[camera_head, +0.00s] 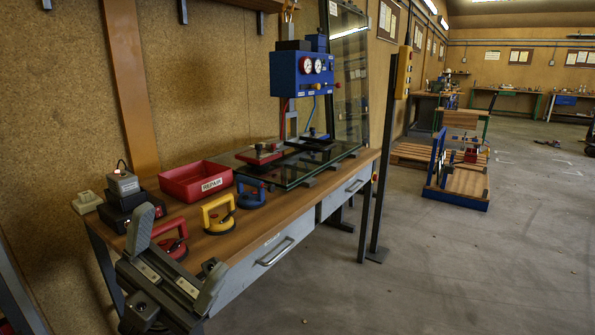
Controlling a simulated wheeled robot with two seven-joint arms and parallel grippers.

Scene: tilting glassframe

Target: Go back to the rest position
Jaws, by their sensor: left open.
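My left gripper (177,254) comes in from the lower left. It is dark grey, with its two fingers spread wide apart and nothing between them. It shows in front of the near left end of the wooden workbench (255,232) and covers part of that end. I cannot tell exactly how far it is from the bench. My right gripper is not in view.
On the bench are red (171,244), yellow (218,214) and blue (251,194) suction lifters, a red tray (168,181) and glass panes (300,168). A dark post (384,165) stands beside the bench.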

